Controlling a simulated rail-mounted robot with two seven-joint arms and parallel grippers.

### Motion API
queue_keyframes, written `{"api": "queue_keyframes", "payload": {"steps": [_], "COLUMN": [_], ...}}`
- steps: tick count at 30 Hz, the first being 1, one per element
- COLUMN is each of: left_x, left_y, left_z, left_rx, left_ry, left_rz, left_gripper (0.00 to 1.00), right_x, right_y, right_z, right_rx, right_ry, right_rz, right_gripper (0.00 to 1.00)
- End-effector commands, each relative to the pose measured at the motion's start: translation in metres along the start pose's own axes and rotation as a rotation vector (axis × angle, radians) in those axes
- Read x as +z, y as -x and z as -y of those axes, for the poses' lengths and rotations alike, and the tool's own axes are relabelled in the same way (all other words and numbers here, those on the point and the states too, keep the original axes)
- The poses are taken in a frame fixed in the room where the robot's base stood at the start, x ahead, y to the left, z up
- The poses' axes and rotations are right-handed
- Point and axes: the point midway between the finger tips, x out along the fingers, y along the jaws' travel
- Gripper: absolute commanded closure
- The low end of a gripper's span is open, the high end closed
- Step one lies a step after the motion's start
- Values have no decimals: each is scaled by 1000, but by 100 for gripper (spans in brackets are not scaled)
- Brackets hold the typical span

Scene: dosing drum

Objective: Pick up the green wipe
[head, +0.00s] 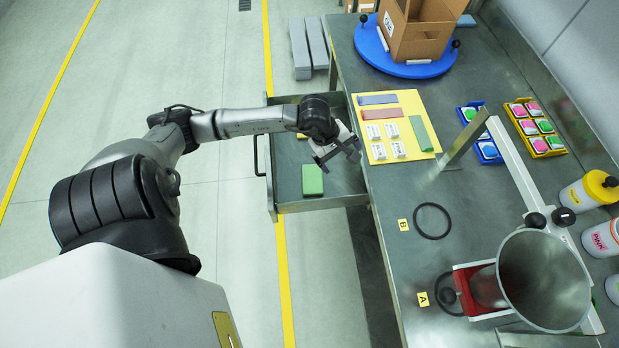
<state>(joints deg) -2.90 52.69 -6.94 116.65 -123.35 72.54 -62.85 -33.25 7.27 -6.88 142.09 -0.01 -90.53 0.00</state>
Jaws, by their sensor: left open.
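A green folded rectangle (313,180), which looks like a wipe, lies flat in an open grey drawer (290,207). A second green piece, a long flat strip (421,134), lies on a yellow mat (409,105) on the table, so I cannot tell for certain from looks alone which is the wipe. My left gripper (342,156) is open and empty, above the right part of the drawer by the table's edge. It is up and to the right of the green rectangle and apart from it. My right gripper is not in view.
The mat also holds a blue strip (378,99), a red strip (382,114) and several white labelled pieces. A cardboard box (418,35) stands on a blue turntable (366,45). A metal drum (545,280) stands at lower right. Black rings lie by markers A and B.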

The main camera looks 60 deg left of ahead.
Motion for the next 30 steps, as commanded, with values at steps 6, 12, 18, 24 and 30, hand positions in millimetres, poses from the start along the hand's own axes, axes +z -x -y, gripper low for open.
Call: {"api": "queue_keyframes", "payload": {"steps": [6, 12, 18, 24, 30], "left_x": [-36, -43, -48, -57, -64], "left_y": [10, 16, -4, -36, -56], "left_z": [41, 57, 65, 78, 84], "left_rx": [-286, -414, -418, -417, -413], "left_ry": [-232, -384, -422, -420, -420], "left_rz": [-196, -203, -189, -189, -191], "left_gripper": [0, 0, 0, 0, 0], "right_x": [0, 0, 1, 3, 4], "right_y": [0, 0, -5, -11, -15], "right_z": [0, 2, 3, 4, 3], "right_rx": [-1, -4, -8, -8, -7], "right_ry": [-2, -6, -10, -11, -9], "right_rz": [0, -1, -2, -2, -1], "right_gripper": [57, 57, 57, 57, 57]}}
